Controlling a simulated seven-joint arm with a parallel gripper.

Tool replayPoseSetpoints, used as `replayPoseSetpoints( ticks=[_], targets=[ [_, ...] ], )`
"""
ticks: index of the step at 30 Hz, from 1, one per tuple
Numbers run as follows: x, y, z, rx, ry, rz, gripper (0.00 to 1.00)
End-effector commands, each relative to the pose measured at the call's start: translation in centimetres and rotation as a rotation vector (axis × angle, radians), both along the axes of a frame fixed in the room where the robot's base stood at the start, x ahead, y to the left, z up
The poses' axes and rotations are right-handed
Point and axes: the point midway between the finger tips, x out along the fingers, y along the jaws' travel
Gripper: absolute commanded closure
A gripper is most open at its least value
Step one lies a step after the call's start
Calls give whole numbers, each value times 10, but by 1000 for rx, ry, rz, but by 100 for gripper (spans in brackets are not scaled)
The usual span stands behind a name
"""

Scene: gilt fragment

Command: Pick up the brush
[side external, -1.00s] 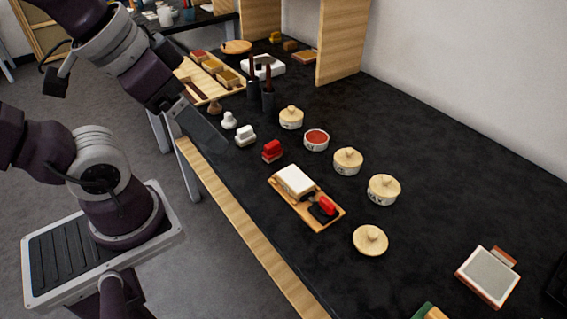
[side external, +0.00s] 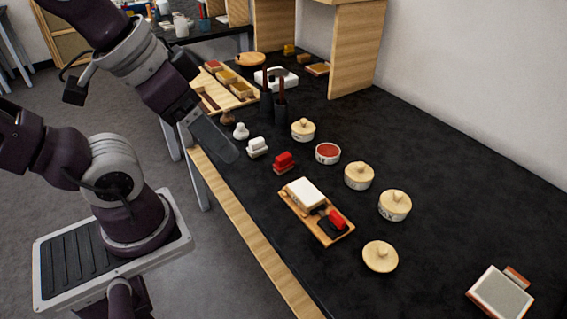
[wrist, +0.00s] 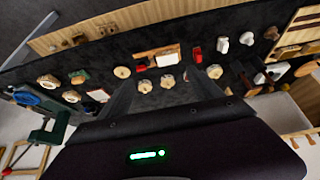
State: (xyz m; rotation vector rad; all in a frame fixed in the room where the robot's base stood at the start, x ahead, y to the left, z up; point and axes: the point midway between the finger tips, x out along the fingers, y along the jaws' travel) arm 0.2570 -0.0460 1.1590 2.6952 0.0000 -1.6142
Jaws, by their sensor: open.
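No thing can be named the brush for certain. Two slim dark upright shapes, possibly brush handles in dark holders, stand near the table's middle: the left one (side external: 266,101) and the right one (side external: 281,106). A wooden tray (side external: 318,232) holds a white block (side external: 305,192) and a red-topped piece (side external: 336,218).
Lidded pots (side external: 303,129) and an open red pot (side external: 327,153) line the black table (side external: 440,185). A red block (side external: 284,161) lies near the tray. A wooden rack (side external: 228,92) and upright wooden panel (side external: 353,55) stand farther back. The right side of the table is mostly clear.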

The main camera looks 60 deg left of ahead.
Motion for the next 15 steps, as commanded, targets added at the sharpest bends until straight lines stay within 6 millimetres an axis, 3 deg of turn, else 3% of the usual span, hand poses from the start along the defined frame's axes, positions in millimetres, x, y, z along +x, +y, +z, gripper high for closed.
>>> replayPoseSetpoints(
  ticks=[5,8,11,12,15],
  targets=[
    [0,0,0,0,0,1,25],
    [12,2,1,-30,26,66,25],
    [54,13,-1,-121,105,283,25],
    [77,22,-6,-167,141,409,25],
    [135,49,-35,-269,227,741,25]
  ],
)
